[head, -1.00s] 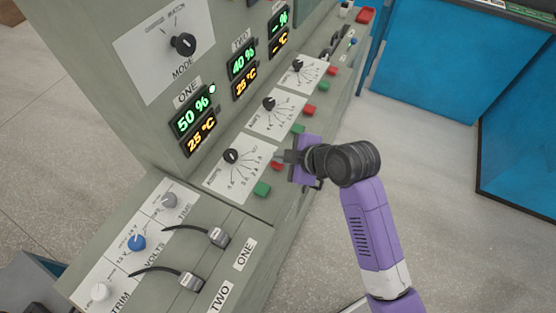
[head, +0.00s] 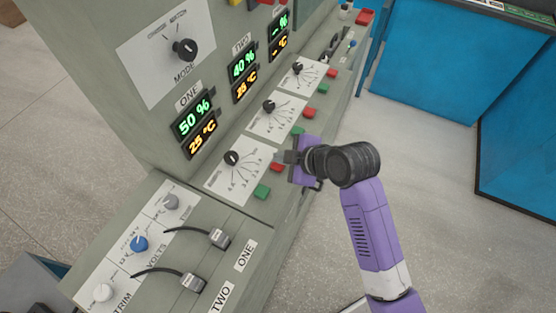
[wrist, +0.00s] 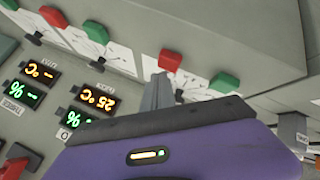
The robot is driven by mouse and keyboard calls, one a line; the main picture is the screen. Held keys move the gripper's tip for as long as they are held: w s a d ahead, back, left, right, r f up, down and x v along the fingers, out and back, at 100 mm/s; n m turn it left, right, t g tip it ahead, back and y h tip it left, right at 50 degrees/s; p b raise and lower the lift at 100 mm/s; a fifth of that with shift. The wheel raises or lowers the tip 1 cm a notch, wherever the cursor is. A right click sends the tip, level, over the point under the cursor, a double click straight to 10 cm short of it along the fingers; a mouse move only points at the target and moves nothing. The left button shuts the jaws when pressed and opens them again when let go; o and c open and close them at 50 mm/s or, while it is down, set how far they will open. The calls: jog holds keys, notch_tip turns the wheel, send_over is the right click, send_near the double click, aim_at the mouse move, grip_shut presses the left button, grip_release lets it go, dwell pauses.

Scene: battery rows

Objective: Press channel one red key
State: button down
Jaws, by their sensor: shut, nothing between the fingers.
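The channel one red key (head: 277,167) is a small red block on the sloped panel, beside the white dial plate and just beyond the green key (head: 262,191). My gripper (head: 283,156) is shut and empty, its tip close to the red key on its far side; contact cannot be made out. In the wrist view the shut fingers (wrist: 158,92) point up toward the red key (wrist: 170,60), with the green key (wrist: 224,83) to the right. The channel one display (head: 193,118) reads 50 % and 25 °C, with no lit lamp beside it.
Channel two's green key (head: 297,131) and red key (head: 309,113) lie farther along the same panel. The black channel one knob (head: 232,158) stands left of the red key. Cabled plugs (head: 219,238) are on the nearer panel. Open floor lies to the right.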

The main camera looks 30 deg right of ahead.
aim_at(281, 166)
jog(key=shift+r, duration=0.3)
notch_tip(281, 166, up, 5)
jog(key=p, duration=0.4)
jog(key=shift+p, duration=0.4)
jog(key=shift+f, duration=0.1)
dwell(0.5)
